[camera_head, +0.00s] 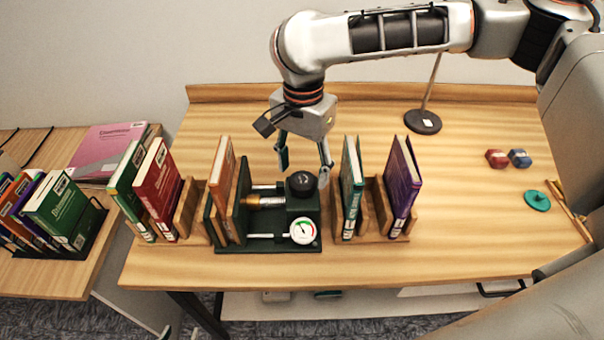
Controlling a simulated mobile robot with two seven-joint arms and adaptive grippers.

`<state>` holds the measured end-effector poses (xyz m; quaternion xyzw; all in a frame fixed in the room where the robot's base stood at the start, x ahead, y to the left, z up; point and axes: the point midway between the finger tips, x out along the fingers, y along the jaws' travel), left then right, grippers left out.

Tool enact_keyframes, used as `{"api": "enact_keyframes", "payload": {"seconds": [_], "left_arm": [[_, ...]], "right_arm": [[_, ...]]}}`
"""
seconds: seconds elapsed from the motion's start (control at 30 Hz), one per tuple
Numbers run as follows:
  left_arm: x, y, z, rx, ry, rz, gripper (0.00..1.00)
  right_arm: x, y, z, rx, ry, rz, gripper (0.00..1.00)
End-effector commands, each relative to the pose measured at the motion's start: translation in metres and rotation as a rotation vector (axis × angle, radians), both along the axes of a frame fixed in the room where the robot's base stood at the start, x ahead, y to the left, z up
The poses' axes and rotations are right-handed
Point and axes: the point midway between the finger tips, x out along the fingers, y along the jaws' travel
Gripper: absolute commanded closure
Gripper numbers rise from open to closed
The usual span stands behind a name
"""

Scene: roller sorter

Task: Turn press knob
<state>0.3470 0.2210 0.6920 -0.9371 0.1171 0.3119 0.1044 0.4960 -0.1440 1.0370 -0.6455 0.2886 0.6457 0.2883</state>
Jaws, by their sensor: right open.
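The press is a dark green device (262,245) on the wooden table, with a metal and brass cylinder (266,197) and a round white gauge (303,231). Its round black knob (302,183) sits on top, near the right end. My right gripper (304,170) reaches in from the upper right and points down. Nothing is held. My left gripper is not in view.
Books in wooden holders flank the press: an orange one (222,180) left, teal (351,190) and purple (403,185) ones right. A lamp base (423,121), red (496,158) and blue (519,158) blocks and a teal disc (537,200) lie further right. The table's right-middle is clear.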

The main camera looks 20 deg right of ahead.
Motion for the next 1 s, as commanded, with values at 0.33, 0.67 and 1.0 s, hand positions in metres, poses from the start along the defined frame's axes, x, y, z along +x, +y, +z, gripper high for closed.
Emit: {"api": "enact_keyframes", "payload": {"seconds": [0.33, 0.67, 1.0], "left_arm": [[0.001, 0.001, 0.001, 0.002, -0.002, 0.001, 0.60], [0.008, 0.003, 0.005, 0.004, -0.014, 0.002, 0.60], [0.006, 0.004, 0.004, 0.005, -0.011, 0.001, 0.60]], "right_arm": [[0.000, 0.000, -0.027, 0.001, -0.001, 0.001, 0.44], [0.000, 0.000, -0.027, 0.001, -0.001, 0.001, 0.75], [0.000, 0.000, -0.026, 0.001, -0.001, 0.018, 0.82]]}}
